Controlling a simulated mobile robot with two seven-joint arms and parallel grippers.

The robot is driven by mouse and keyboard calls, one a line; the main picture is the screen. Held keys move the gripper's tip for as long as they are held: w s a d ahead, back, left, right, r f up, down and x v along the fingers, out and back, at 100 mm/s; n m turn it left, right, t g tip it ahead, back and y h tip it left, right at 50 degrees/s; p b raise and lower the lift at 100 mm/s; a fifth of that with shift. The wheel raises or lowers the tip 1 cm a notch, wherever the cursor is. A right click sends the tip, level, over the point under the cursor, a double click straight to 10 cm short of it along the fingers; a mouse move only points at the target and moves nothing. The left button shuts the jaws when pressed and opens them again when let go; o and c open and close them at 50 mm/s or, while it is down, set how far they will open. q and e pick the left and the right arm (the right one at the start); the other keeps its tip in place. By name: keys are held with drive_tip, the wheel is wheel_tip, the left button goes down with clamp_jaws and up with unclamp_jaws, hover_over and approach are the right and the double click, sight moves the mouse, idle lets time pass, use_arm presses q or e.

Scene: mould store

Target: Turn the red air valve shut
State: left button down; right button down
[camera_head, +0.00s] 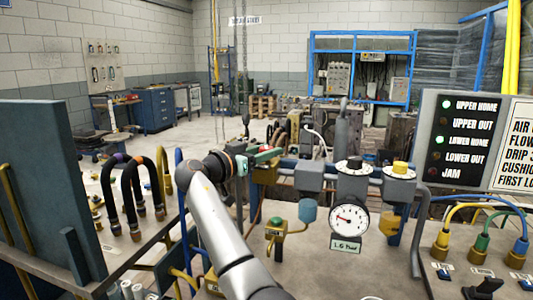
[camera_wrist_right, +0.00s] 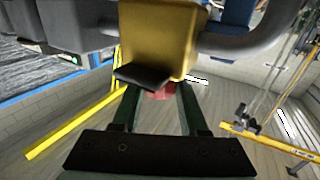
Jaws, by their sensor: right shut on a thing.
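The red air valve shows as a small red part (camera_wrist_right: 160,94) between my right gripper's dark green fingers (camera_wrist_right: 158,100) in the right wrist view. A gold-coloured valve body (camera_wrist_right: 160,38) is just beyond the fingertips, with a black flat piece (camera_wrist_right: 142,77) in front of it. In the head view my right gripper (camera_head: 266,156) is at the left end of the blue air pipe, beside the gold body (camera_head: 265,176). It is shut on the red handle, which is mostly hidden by the fingers. My left gripper is not in view.
Right of the gripper along the pipe are grey regulator blocks (camera_head: 309,176), a white pressure gauge (camera_head: 349,219) and a yellow-topped knob (camera_head: 400,168). A lamp panel (camera_head: 465,140) stands at the right. Black hoses (camera_head: 132,195) and a blue-grey panel (camera_head: 40,185) stand at the left.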

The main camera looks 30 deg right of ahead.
drive_tip(key=shift+w+a+r+m+g+p, duration=0.15)
drive_tip(key=shift+m+g+p, duration=0.15)
drive_tip(key=shift+m+g, duration=0.3)
drive_tip(key=shift+g+p, duration=0.4)
drive_tip(key=shift+g, duration=0.2)
drive_tip(key=shift+m+h, duration=0.3)
drive_tip(key=shift+m+g, duration=0.3)
drive_tip(key=shift+g, duration=0.3)
drive_tip(key=shift+c, duration=2.2)
unclamp_jaws()
drive_tip(key=shift+f, duration=0.2)
